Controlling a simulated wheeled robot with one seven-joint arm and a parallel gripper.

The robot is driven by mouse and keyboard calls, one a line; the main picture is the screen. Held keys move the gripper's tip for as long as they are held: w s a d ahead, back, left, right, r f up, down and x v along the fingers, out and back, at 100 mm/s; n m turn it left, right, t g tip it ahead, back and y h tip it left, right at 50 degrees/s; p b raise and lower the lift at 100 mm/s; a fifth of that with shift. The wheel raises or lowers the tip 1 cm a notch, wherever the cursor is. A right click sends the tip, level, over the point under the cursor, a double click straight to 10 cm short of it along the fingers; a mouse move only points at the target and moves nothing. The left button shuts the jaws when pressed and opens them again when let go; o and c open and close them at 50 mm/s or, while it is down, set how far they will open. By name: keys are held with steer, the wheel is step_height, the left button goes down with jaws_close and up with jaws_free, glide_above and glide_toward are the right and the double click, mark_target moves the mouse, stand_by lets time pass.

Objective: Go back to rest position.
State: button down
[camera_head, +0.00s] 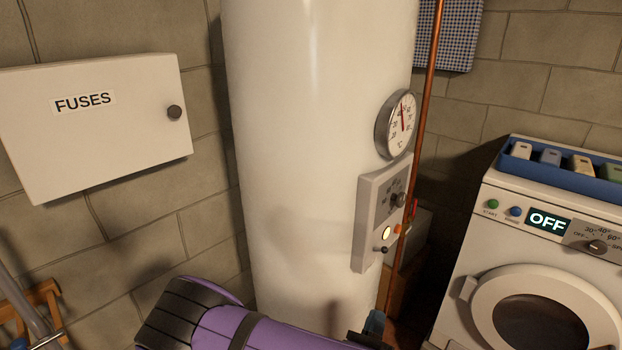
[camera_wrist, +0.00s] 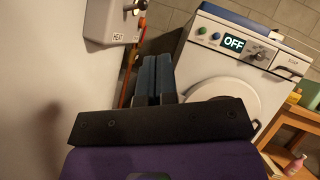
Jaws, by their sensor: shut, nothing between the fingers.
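My purple arm shows at the bottom of the head view, in front of the white boiler. My gripper (camera_wrist: 155,80) is in the wrist view, its two blue-grey fingers side by side and shut with nothing between them. In the head view only a small part of the gripper (camera_head: 375,323) shows past the arm, near the boiler's lower right side. In the wrist view the fingers point toward the gap between the boiler's control box (camera_wrist: 112,20) and the washing machine (camera_wrist: 215,85). I see no contact with either.
The white boiler (camera_head: 310,130) with a round thermometer (camera_head: 397,124) stands close ahead. A copper pipe (camera_head: 428,90) runs beside it. A fuse box (camera_head: 95,125) hangs on the left wall. A blue tray (camera_head: 508,163) sits on the washing machine, whose display reads OFF.

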steer(key=s+d+r+m+g, duration=0.2)
steer(key=d+r+m+g, duration=0.3)
steer(key=r+m+g, duration=0.7)
steer(key=s+d+r+m+g, duration=0.2)
steer(key=d+r+m+g, duration=0.3)
steer(key=r+m+g, duration=0.65)
steer(key=s+d+r+m+t+y, duration=0.1)
steer(key=s+r+m+t+y, duration=0.3)
steer(key=r, duration=0.5)
steer(key=s+d+r+m+t+y, duration=0.1)
steer(key=s+r+m+t+y, duration=0.3)
steer(key=s+r+m+y, duration=0.3)
steer(key=shift+s+r+m+y, duration=0.4)
steer(key=shift+r+m+y, duration=0.1)
steer(key=shift+r+m, duration=0.45)
